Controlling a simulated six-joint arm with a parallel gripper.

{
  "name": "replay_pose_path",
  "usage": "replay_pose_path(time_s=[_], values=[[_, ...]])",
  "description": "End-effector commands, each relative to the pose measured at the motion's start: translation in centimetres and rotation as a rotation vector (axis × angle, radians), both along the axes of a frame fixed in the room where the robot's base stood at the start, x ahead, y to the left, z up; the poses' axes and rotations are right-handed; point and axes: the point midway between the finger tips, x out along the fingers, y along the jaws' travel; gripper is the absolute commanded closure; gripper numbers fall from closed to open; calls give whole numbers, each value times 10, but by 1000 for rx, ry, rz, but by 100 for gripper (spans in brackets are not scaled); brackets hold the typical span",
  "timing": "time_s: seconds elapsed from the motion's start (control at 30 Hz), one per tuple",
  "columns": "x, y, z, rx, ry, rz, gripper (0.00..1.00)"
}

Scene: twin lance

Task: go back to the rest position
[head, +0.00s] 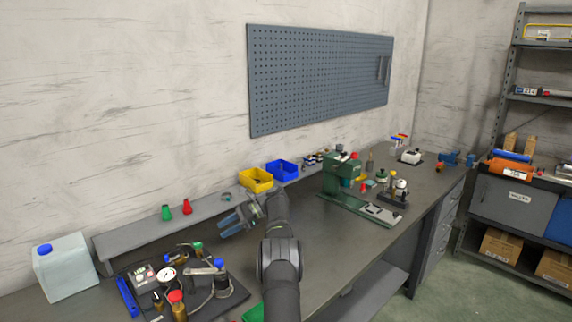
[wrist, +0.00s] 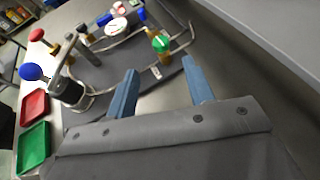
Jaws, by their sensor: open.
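My gripper (head: 230,222) shows in the head view at the end of my dark arm, over the left part of the workbench (head: 322,222). Its two blue fingers point to the left, towards the grey shelf. In the wrist view the fingers of my gripper (wrist: 158,90) stand apart with nothing between them. Beyond the fingertips lies a dark board with valves, hoses and a gauge (wrist: 118,37). Whether the fingertips are near its surface in height I cannot tell.
The gauge board (head: 228,297) lies at the front left. A yellow bin (head: 256,187) and a blue bin (head: 290,175) stand on the shelf behind. A green press (head: 343,177) stands to the right. Red and green trays (wrist: 34,108) show in the wrist view. Bare bench lies between arm and press.

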Motion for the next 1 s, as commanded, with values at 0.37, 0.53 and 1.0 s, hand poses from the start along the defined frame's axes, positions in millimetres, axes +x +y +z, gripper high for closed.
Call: replay_pose_path(time_s=[0.37, 0.53, 1.0], values=[[-24, 54, -24, -1, 2, 2, 52], [-32, 74, -33, -1, 1, 1, 52], [-36, 83, -37, 0, -1, -5, 52]])
